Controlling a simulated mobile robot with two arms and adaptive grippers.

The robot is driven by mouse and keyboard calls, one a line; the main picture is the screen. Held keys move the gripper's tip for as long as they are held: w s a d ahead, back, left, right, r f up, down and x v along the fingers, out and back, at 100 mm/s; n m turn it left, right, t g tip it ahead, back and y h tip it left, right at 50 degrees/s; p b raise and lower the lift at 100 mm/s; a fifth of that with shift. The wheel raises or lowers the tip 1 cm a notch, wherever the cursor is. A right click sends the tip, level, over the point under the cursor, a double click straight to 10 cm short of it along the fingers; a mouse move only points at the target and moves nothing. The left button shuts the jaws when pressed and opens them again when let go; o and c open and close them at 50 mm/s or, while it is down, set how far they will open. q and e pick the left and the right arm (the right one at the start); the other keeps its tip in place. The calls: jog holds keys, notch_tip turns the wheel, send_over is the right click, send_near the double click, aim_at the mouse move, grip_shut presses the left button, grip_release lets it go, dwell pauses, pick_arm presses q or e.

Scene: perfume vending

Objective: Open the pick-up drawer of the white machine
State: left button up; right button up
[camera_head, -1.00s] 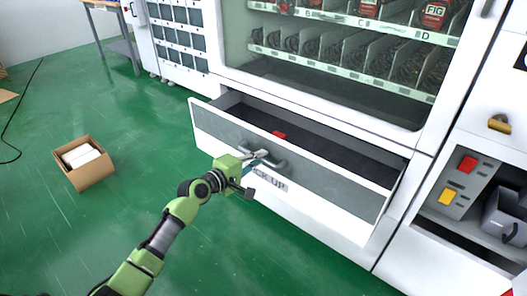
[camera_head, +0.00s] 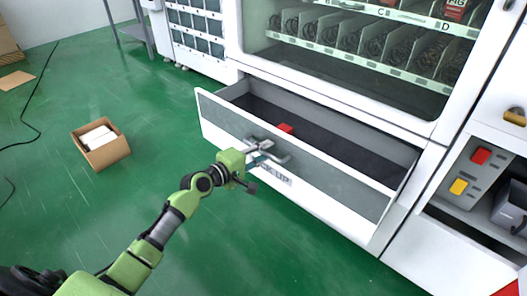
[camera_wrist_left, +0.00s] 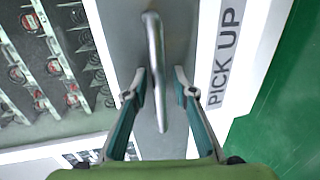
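The white machine's pick-up drawer (camera_head: 334,180) stands pulled out, its dark interior showing, with a small red item (camera_head: 286,128) inside. Its grey front panel carries a metal handle (camera_head: 277,157), above the "PICK UP" label. My left gripper (camera_head: 262,148) is at the handle. In the left wrist view, the handle bar (camera_wrist_left: 156,45) runs between the two fingertips of the left gripper (camera_wrist_left: 160,78), with a visible gap on each side, so the fingers are apart around the bar. The "PICK UP" label (camera_wrist_left: 226,55) shows to the right there. My right gripper is not in view.
The white machine (camera_head: 432,135) has shelves of coils behind glass above the drawer. A panel with red and yellow buttons (camera_head: 481,156) is at the right. An open cardboard box (camera_head: 103,154) sits on the green floor at the left. The floor before the drawer is clear.

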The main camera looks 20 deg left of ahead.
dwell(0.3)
pick_arm(q)
jog(key=v, duration=1.2)
